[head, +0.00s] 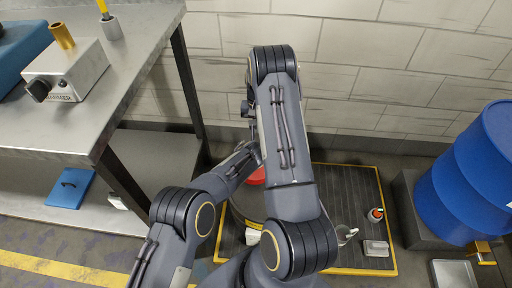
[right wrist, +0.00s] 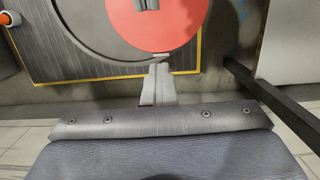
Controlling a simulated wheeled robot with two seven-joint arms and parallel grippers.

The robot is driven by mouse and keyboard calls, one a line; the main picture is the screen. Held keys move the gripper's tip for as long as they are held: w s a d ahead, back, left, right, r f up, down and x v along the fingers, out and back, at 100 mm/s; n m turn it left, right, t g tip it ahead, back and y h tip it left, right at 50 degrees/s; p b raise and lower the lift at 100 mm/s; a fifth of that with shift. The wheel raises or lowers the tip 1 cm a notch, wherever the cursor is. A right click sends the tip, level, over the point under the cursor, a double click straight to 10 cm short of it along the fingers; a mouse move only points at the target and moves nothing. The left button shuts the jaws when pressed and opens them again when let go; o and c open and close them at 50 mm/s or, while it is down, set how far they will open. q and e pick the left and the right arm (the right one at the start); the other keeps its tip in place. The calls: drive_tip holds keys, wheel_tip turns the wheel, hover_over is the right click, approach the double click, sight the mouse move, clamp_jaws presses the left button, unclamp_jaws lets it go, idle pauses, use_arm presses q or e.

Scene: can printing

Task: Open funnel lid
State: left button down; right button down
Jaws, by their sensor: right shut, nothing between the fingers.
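The red round lid (right wrist: 178,32) fills the top middle of the right wrist view, with a grey handle (right wrist: 146,4) on it at the top edge. In the head view only a small part of the red lid (head: 257,177) shows, between my arms. A dark round body (right wrist: 85,30) curves around the lid. My right gripper (right wrist: 160,62) is shut and empty, its fingertips at the lid's near edge; I cannot tell if they touch it.
A dark mat with yellow edges (head: 345,178) lies on the floor under the round body. A metal table (head: 130,75) stands at left, with a grey device (head: 68,72). A blue barrel (head: 480,170) stands at right. Small items, including a white box (head: 376,248), lie on the mat.

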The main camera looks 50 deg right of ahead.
drive_tip(key=c, duration=2.2)
unclamp_jaws()
drive_tip(key=c, duration=1.3)
unclamp_jaws()
drive_tip(key=shift+o, duration=0.2)
use_arm(q)
drive_tip(key=v, duration=0.7)
drive_tip(key=shift+s+a+r+p, duration=0.2)
drive_tip(key=shift+r+p, duration=0.1)
drive_tip(key=shift+p, duration=0.15)
use_arm(e)
wheel_tip(320, 180, up, 13)
drive_tip(key=w+d, duration=0.1)
drive_tip(key=shift+d, duration=0.15)
drive_tip(key=shift+f, duration=0.15)
